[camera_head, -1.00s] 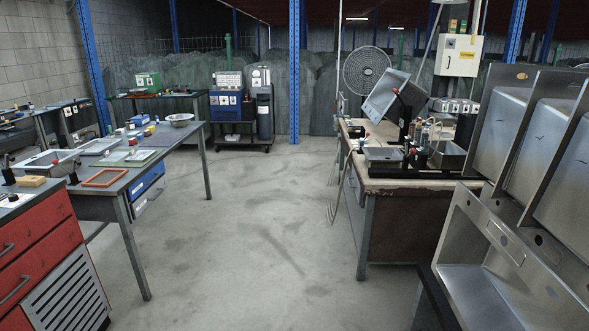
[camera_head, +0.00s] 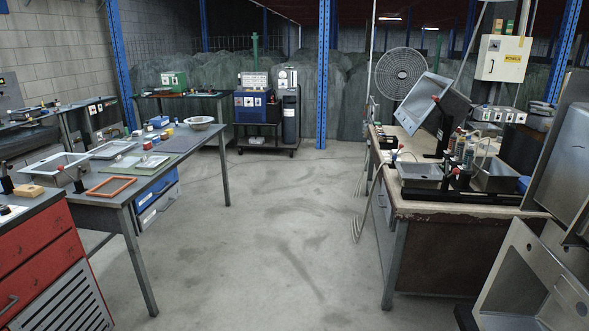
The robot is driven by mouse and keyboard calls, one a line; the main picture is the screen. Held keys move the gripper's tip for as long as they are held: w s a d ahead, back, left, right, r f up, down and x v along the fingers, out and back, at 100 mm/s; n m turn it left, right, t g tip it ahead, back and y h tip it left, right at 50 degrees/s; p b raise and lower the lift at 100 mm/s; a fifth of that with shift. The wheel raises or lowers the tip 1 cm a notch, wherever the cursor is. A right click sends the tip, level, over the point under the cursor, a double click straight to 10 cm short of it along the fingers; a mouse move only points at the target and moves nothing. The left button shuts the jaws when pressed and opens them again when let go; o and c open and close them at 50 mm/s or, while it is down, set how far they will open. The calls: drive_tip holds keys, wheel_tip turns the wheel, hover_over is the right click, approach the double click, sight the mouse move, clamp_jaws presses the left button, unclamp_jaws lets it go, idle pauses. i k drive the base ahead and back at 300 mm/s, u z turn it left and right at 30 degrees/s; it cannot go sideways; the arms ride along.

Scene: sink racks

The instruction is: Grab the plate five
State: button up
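No plate marked as five can be made out, and no number is legible on any metal piece. Large steel sink plates stand at the right edge; an upper one (camera_head: 570,170) leans upright and is cut off by the frame. A lower one (camera_head: 520,265) sits tilted below it, also cut off. Another steel sink plate (camera_head: 424,98) is held tilted above the right workbench. Shallow steel basins lie on the left table, one of them near its left end (camera_head: 50,171). My gripper is not in view.
A wide bare concrete floor (camera_head: 275,230) runs between the left table (camera_head: 112,198) and the right workbench (camera_head: 450,208). A red drawer cabinet (camera_head: 45,285) stands at near left. A blue post (camera_head: 324,75), a cart (camera_head: 267,140) and a fan (camera_head: 400,72) stand at the back.

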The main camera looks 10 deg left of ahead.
sight(153, 163)
drive_tip(key=u, duration=0.35)
drive_tip(key=i, duration=1.55)
drive_tip(key=u, duration=0.7)
drive_tip(key=i, duration=0.75)
drive_tip(key=u, duration=0.85)
drive_tip(key=i, duration=0.55)
drive_tip(key=u, duration=0.75)
drive_tip(key=i, duration=0.7)
drive_tip(key=u, duration=0.4)
